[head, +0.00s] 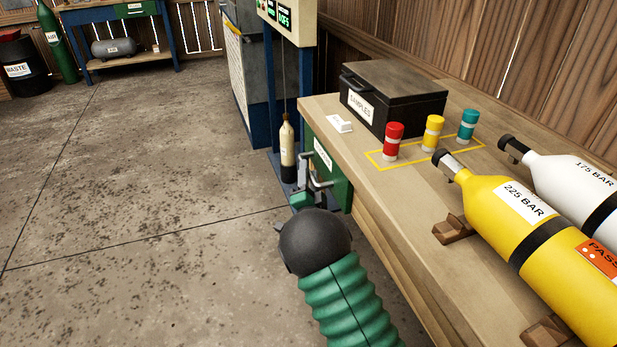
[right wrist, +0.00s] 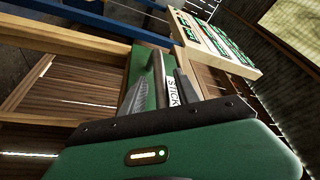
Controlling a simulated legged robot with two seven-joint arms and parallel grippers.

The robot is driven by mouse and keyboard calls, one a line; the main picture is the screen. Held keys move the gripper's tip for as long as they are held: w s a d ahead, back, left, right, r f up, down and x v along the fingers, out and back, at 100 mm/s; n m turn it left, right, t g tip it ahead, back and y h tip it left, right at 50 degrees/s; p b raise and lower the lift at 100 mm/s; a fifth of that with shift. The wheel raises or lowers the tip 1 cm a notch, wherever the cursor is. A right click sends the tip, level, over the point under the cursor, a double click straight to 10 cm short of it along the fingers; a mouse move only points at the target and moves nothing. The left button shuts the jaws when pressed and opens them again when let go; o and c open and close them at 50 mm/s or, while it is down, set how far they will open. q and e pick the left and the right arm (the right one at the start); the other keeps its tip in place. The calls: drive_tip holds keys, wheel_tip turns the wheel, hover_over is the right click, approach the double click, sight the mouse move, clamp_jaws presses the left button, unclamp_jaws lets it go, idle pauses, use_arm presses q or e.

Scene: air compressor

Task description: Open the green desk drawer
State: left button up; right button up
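In the right wrist view the green front (right wrist: 137,68) shows behind my fingers, with part of the label reading "STICK". My right gripper (head: 310,184) is close in front of the drawer front, at handle height. In the right wrist view its two grey fingers (right wrist: 170,80) stand apart, with a gap between them. My left gripper is not in view.
On the desk (head: 385,185) are a black samples box (head: 395,95), red, yellow and teal canisters, and yellow (head: 510,215) and white cylinders. The floor (head: 150,190) to the left is clear.

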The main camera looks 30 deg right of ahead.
drive_tip(key=shift+c, duration=0.4)
drive_tip(key=c, duration=0.7)
clamp_jaws()
drive_tip(key=shift+s+f, duration=0.1)
drive_tip(key=shift+f, duration=0.1)
